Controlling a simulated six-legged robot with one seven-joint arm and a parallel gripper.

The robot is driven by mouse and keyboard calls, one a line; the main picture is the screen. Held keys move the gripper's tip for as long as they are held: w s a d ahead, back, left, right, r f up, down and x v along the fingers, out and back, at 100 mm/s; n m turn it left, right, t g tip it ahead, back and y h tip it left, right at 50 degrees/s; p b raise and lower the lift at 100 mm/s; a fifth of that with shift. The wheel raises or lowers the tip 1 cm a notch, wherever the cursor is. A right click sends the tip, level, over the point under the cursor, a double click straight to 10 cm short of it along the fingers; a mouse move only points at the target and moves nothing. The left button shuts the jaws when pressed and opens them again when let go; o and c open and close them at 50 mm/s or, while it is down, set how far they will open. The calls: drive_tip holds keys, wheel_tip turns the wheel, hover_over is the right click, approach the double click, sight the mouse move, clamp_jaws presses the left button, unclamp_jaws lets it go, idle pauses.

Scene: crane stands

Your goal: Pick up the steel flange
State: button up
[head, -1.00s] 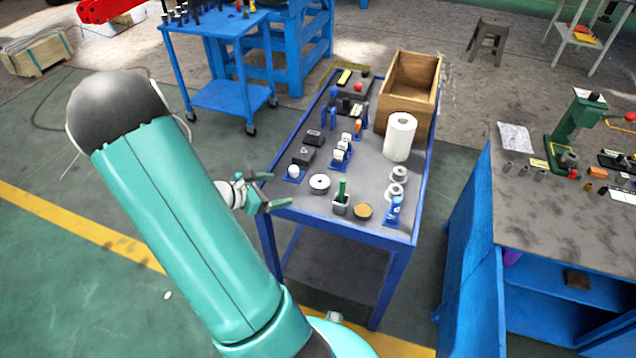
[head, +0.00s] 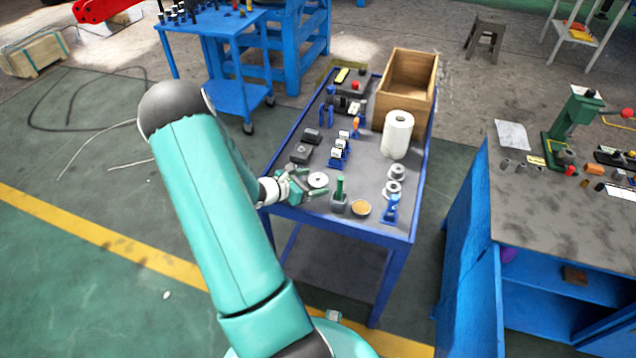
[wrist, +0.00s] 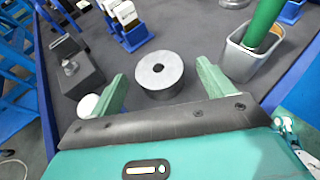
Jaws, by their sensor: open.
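The steel flange (wrist: 160,72) is a grey disc with a dark centre hole, lying flat on the dark top of the blue table. In the head view the flange (head: 318,180) is near the table's left front part. My gripper (wrist: 160,88) is open, its two green fingers apart. In the wrist view the flange is ahead of and partly between the fingertips, with nothing gripped. In the head view my gripper (head: 306,184) is over the table's left edge, just left of the flange.
A grey cup with a green handle (wrist: 262,28) stands close right of the flange. A dark block (wrist: 78,72) is on the left, and a white round object (wrist: 88,104) shows by the left finger. Blue stands with white pieces (wrist: 128,22) are behind.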

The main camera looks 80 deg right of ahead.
sight(316, 180)
drive_tip(key=shift+x, duration=1.55)
drive_tip(key=c, duration=1.5)
drive_tip(key=shift+r, duration=0.5)
wheel_tip(316, 180, up, 2)
drive_tip(key=shift+w+r, duration=0.1)
drive_tip(key=s+d+r, duration=0.1)
drive_tip(key=d+r, duration=0.2)
drive_tip(key=d, duration=0.1)
drive_tip(key=s+d+r, duration=0.1)
drive_tip(key=d+r, duration=0.2)
drive_tip(key=d, duration=0.2)
drive_tip(key=s+d+r, duration=0.1)
drive_tip(key=d+r, duration=0.2)
drive_tip(key=d, duration=0.1)
drive_tip(key=shift+s+d+r, duration=0.25)
drive_tip(key=shift+d+r, duration=0.1)
drive_tip(key=shift+r, duration=0.05)
drive_tip(key=shift+w, duration=0.1)
